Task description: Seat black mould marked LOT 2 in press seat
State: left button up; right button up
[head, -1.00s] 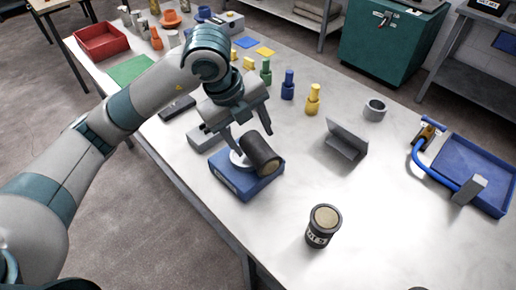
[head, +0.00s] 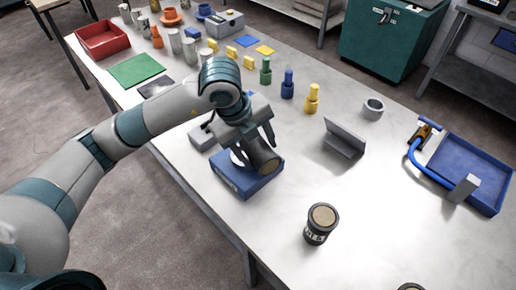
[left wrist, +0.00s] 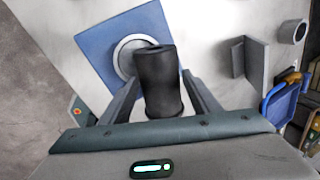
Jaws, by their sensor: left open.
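A black mould (head: 263,157) lies tilted on the blue press block (head: 237,184), partly over its pale round seat (head: 237,158). Its marking does not show. My left gripper (head: 255,150) is open over the block, with its fingers beside the mould. In the left wrist view, the mould (left wrist: 158,82) lies between the spread fingers, with gaps on both sides. There the blue block (left wrist: 95,45) and the seat's pale ring (left wrist: 122,52) show beyond it. My right gripper is not in view.
Another black mould (head: 320,224) stands upright in front, its label too small to read surely. A grey angled bracket (head: 343,143) stands to the right, and a blue tray (head: 478,160) lies farther right. A grey block (head: 202,138) sits behind the press block.

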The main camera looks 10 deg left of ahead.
aim_at(259, 143)
pick_arm(q)
jog(key=c, duration=0.9)
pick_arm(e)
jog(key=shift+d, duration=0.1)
pick_arm(q)
jog(key=shift+r, duration=0.15)
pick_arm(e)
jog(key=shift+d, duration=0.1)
